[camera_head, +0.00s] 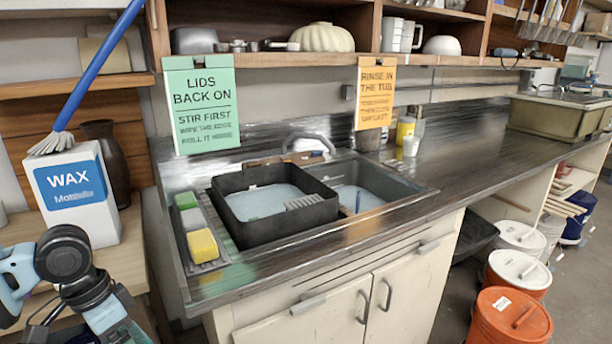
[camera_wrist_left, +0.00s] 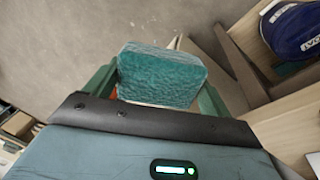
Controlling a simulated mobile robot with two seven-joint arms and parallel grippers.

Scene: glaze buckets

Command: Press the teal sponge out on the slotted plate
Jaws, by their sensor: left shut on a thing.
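The teal sponge (camera_wrist_left: 162,76) fills the middle of the left wrist view, a thick block with a rough face. My left gripper (camera_wrist_left: 156,92) is shut on it, with a green finger at each side. In the head view the sponge and the left fingertips do not show clearly; only my arm is at the lower left. A small grey slotted plate (camera_head: 304,202) sits at the right side of the black tub (camera_head: 279,237), beside the pale water (camera_head: 258,203). My right gripper is not in view.
A ribbed strip left of the tub holds a green sponge (camera_head: 186,201), a grey block (camera_head: 194,219) and a yellow sponge (camera_head: 202,245). A wax box (camera_head: 75,195) with a blue brush (camera_head: 98,65) stands at left.

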